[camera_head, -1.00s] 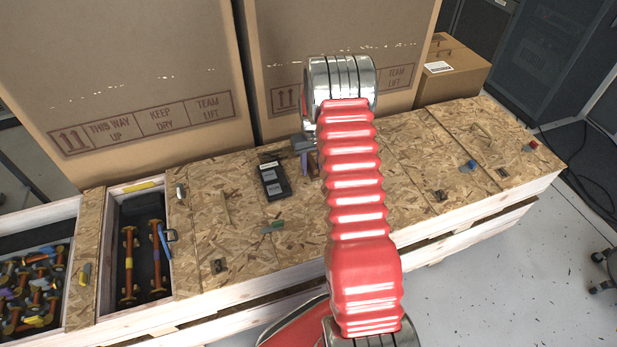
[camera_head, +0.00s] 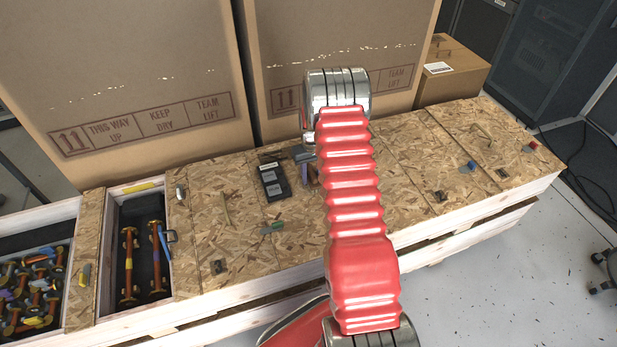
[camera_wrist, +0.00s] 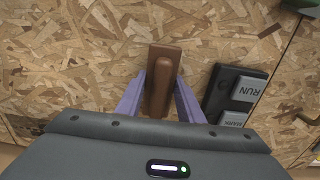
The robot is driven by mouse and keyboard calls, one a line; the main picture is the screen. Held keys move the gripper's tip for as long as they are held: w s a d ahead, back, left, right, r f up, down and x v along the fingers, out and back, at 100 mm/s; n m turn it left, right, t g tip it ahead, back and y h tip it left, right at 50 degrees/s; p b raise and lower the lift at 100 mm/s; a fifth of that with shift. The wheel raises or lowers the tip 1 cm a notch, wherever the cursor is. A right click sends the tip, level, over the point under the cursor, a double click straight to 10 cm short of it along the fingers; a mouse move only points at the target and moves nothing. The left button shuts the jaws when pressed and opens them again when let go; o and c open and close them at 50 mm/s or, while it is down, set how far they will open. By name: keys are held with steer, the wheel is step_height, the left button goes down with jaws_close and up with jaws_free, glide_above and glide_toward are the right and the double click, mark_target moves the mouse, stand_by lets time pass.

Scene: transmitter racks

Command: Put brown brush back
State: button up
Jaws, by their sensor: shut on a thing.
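The brown brush (camera_wrist: 162,68) shows in the wrist view between the two purple fingers of my gripper (camera_wrist: 161,92), which is shut on it. Its far end points up in the picture; its near end is hidden behind the gripper body. In the head view my gripper (camera_head: 307,174) is over the middle of the chipboard crate top, partly behind my red arm. Only a small brown part of the brush shows there. I cannot tell whether the brush touches the board.
A black box with RUN and MARK buttons (camera_head: 272,182) lies just left of my gripper in the head view. Open crate compartments (camera_head: 105,255) at the left hold orange tools. Tall cartons (camera_head: 120,80) stand behind. Small items dot the board (camera_head: 400,190).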

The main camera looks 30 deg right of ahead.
mark_target(311, 171)
steer(key=shift+f, duration=0.15)
steer(key=o, duration=1)
step_height(311, 171, up, 12)
steer(key=shift+r, duration=0.15)
stand_by(0.4)
steer(key=shift+r, duration=0.1)
